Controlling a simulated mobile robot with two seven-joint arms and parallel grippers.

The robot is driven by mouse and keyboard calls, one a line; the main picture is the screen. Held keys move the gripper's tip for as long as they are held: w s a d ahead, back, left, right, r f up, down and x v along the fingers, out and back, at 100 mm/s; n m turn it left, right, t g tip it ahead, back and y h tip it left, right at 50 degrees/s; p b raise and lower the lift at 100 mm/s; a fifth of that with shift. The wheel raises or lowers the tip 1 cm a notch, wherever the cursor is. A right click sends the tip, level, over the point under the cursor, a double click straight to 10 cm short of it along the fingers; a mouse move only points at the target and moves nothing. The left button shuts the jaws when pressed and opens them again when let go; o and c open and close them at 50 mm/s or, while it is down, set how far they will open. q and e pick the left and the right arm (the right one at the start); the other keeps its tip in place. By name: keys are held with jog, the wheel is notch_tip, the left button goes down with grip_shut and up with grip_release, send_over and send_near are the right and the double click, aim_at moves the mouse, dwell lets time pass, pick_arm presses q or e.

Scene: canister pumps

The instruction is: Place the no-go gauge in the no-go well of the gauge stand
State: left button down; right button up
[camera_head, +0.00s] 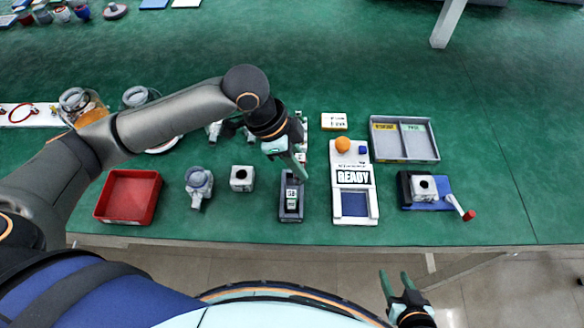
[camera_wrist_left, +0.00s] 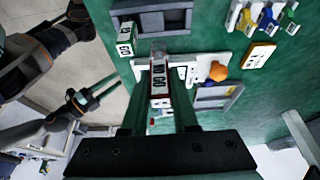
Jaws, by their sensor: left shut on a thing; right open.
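The no-go gauge (camera_wrist_left: 160,85), with a red-edged white "NO GO" label, is between the fingers of my left gripper (camera_wrist_left: 160,72), which is shut on it. The gauge stand (camera_wrist_left: 172,18) is a dark grey block beyond the fingertips in the wrist view. A second gauge marked "GO" (camera_wrist_left: 125,38) is at the stand's left end there. In the head view my left gripper (camera_head: 291,162) is just behind and above the stand (camera_head: 283,212); the held gauge is hard to separate from it. My right gripper (camera_head: 396,284) is open and empty off the table's front edge.
Right of the stand is a white "READY" panel (camera_head: 353,180) with an orange button (camera_head: 343,144). Left are a white block (camera_head: 242,178), a grey fitting (camera_head: 199,184) and a red tray (camera_head: 104,207). A grey two-part tray (camera_head: 404,157) and a blue fixture (camera_head: 428,204) lie right.

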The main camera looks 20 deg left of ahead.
pick_arm(q)
jog(key=shift+w+a+f, duration=0.35)
jog(key=shift+w+f, duration=0.05)
jog(key=shift+f, duration=0.75)
jog(key=shift+w+a+f, duration=0.35)
jog(key=shift+a+f, duration=0.05)
jog(key=shift+f, duration=0.75)
jog(key=shift+w+a+f, duration=0.35)
jog(key=shift+w+f, duration=0.05)
jog(key=shift+f, duration=0.75)
jog(key=shift+f, duration=0.15)
jog(key=c, duration=0.7)
grip_release()
jog(key=v, duration=1.2)
jog(key=shift+p, duration=0.35)
